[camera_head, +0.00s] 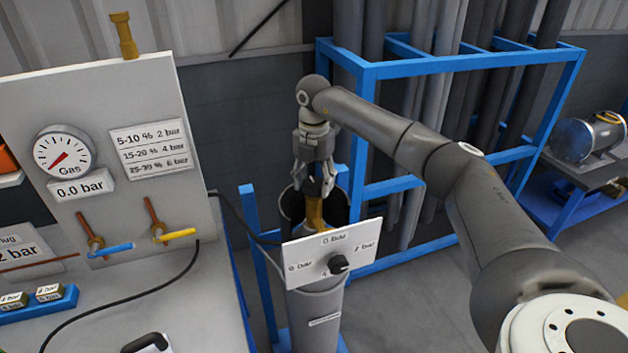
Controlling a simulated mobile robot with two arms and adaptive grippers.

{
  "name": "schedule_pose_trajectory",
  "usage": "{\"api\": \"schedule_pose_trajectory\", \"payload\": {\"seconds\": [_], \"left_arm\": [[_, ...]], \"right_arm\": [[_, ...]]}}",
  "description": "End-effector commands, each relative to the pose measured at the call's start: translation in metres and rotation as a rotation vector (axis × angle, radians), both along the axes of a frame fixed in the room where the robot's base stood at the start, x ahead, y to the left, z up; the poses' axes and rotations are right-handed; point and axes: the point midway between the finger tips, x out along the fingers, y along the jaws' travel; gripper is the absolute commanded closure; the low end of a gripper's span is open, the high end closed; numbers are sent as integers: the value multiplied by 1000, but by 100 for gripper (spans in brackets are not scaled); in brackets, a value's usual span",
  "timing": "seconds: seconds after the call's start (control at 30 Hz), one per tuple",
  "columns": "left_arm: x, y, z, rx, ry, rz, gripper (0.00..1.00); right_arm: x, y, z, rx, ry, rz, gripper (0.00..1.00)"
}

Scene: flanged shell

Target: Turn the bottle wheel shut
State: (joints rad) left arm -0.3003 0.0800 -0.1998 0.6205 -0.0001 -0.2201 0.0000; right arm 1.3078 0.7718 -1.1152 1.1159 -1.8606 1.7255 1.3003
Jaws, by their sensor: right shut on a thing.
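The grey gas bottle (316,310) stands in a blue frame in the middle of the view. A brass valve (314,212) shows at its top, inside a dark collar (339,206). My right gripper (316,190) reaches down from above and is shut at the top of this valve. The bottle wheel is mostly hidden by the fingers, so its turn position cannot be read. My left gripper is not in view.
A dial plate (331,251) with a black knob is in front of the bottle. A gauge panel (120,130) reading 0.0 bar, with blue and yellow levers, stands left. A blue rack (460,66) with grey pipes is behind. A motor (590,135) is far right.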

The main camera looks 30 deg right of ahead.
Motion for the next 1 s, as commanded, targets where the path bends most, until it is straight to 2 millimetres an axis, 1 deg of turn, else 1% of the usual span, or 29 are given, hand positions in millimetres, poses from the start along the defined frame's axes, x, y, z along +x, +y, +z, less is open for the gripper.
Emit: {"api": "schedule_pose_trajectory", "payload": {"seconds": [0.47,0.5,0.67,1.0], "left_arm": [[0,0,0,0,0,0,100],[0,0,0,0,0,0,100],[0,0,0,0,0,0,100],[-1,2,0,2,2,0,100]], "right_arm": [[1,-1,1,-1,-4,-19,72],[1,-1,1,-1,-4,-19,47],[1,-1,1,0,-4,-17,27],[0,0,2,0,-1,-15,27]]}}
